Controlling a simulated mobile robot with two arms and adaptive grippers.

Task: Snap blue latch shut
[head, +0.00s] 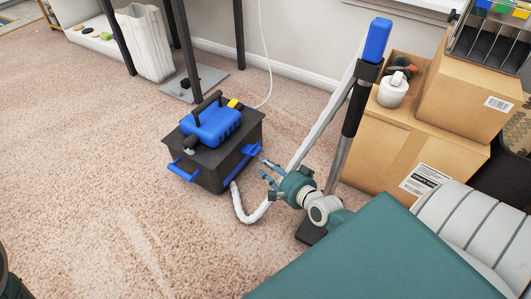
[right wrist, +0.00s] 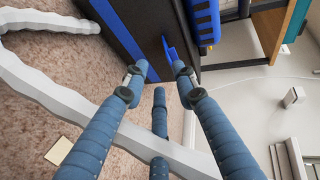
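A black vacuum tank (head: 213,165) with a blue motor head (head: 212,124) and a dark handle stands on the carpet. One blue latch (head: 249,154) is on its right side and another blue latch (head: 181,172) is at its front left; both seem to stick out from the tank. My right gripper (head: 266,171) is just right of the tank, its fingers spread and empty, pointing at the near side. In the right wrist view a blue latch (right wrist: 170,50) shows just beyond the spread fingers (right wrist: 160,76), with no contact visible. My left gripper is not in view.
A pale hose (head: 247,214) curves from the tank past my right gripper to an upright wand (head: 355,108) with a blue top. Cardboard boxes (head: 405,135) stand at right. A white bin (head: 145,43) stands behind. Carpet at left is clear.

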